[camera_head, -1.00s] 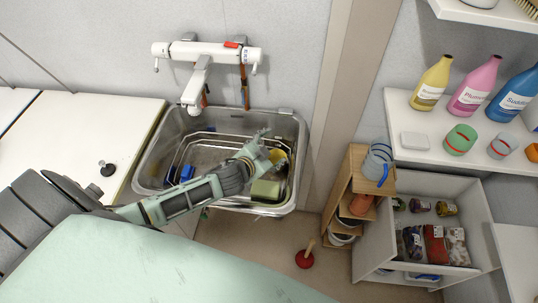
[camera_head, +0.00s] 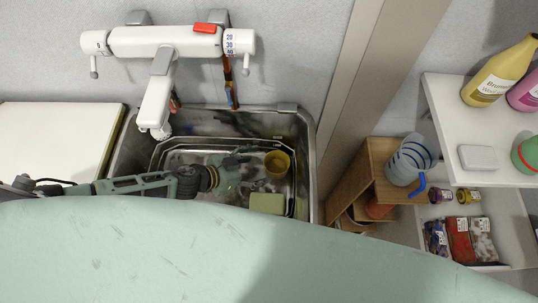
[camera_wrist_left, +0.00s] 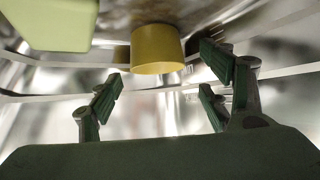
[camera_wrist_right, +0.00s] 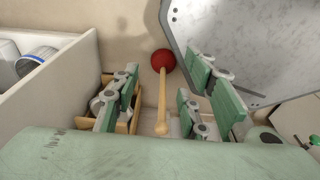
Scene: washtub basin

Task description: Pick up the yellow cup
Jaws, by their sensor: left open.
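The yellow cup (camera_head: 277,162) is in the metal sink basin (camera_head: 305,160), towards its right side. In the left wrist view the cup (camera_wrist_left: 157,50) is beyond my open fingers, at the top middle, and they are not closed around it. My left gripper (camera_head: 249,174) is inside the basin, just left of the cup in the head view. In the left wrist view my left gripper (camera_wrist_left: 165,85) has its fingers wide apart and empty. My right gripper (camera_wrist_right: 168,90) shows only in its own wrist view, open and empty.
A pale green block (camera_head: 267,203) lies below the cup in the basin. A white tap (camera_head: 165,42) hangs over the basin's back. A wooden shelf (camera_head: 350,190) with a striped jug (camera_head: 410,160) stands to the right. A red plunger (camera_wrist_right: 163,62) is on the floor.

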